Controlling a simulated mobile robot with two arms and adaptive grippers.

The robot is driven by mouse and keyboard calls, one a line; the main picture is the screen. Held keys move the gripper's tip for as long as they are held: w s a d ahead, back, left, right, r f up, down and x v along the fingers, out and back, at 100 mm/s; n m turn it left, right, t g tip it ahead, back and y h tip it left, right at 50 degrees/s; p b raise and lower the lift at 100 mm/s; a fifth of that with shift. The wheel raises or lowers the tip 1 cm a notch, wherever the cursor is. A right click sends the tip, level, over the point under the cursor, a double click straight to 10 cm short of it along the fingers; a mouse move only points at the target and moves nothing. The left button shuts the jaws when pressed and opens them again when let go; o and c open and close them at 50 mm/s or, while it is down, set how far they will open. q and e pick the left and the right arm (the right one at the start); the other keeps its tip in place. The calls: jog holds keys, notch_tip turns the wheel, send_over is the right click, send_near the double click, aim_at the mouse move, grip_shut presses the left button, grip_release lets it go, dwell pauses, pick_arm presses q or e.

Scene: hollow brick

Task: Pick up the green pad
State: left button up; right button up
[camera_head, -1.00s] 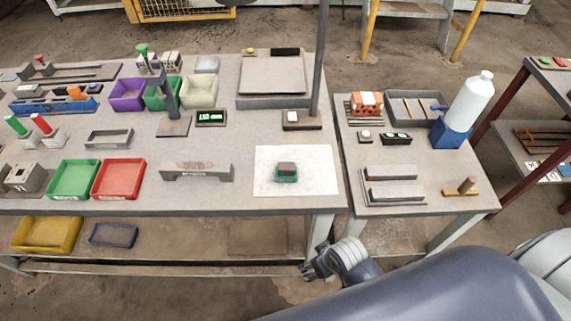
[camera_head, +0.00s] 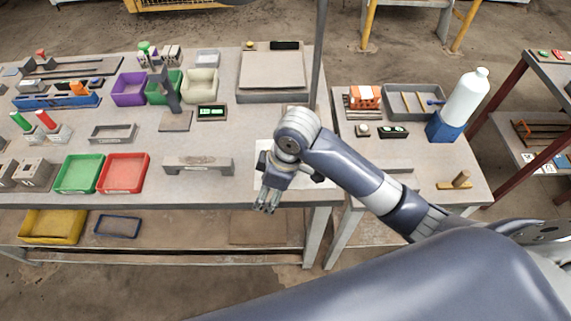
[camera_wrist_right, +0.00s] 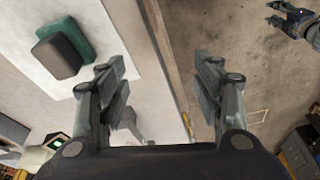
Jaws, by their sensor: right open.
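The green pad (camera_wrist_right: 80,36) shows at the upper left of the right wrist view, with a dark grey-brown block (camera_wrist_right: 57,56) over most of it. They lie on a white sheet (camera_wrist_right: 108,42) on the bench. In the head view my right arm hides the pad, and only parts of the sheet (camera_head: 264,148) show. My right gripper (camera_head: 267,203) is over the bench's front edge, fingers pointing down, open. In the wrist view its two fingers (camera_wrist_right: 160,72) are apart with nothing between them; the pad is left of them. Another gripper, seemingly my left (camera_wrist_right: 285,15), shows at the top right; its jaw state is unclear.
A grey bridge-shaped block (camera_head: 199,166) lies left of the sheet, with red (camera_head: 123,190) and green (camera_head: 79,190) trays beyond. A post (camera_head: 319,60) rises behind my right arm. A side table (camera_head: 430,170) with a white bottle (camera_head: 466,97) stands right, across a gap.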

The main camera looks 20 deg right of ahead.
jog(key=w+d+r+h, duration=0.1)
jog(key=w+d+r, duration=0.1)
jog(key=w+d+r+n+g, duration=0.1)
jog(key=w+d+r, duration=0.1)
jog(key=w+r, duration=0.1)
jog(key=w+d+r+n+h, duration=0.1)
jog(key=w+d+r, duration=0.1)
jog(key=w+d, duration=0.1)
jog(key=shift+w+r+h, duration=0.15)
jog(key=shift+r+h, duration=0.15)
jog(key=shift+r, duration=0.05)
jog(key=shift+w+d, duration=0.1)
jog(key=shift+d, duration=0.1)
notch_tip(320, 180, down, 5)
jog(key=shift+f+p, duration=0.1)
jog(key=shift+p, duration=0.4)
jog(key=f+p, duration=0.1)
jog(key=f, duration=0.3)
jog(key=shift+a+f+p, duration=0.1)
jog(key=shift+a+p, duration=0.1)
jog(key=shift+p, duration=0.15)
jog(key=shift+f, duration=0.55)
jog(key=c, duration=1.1)
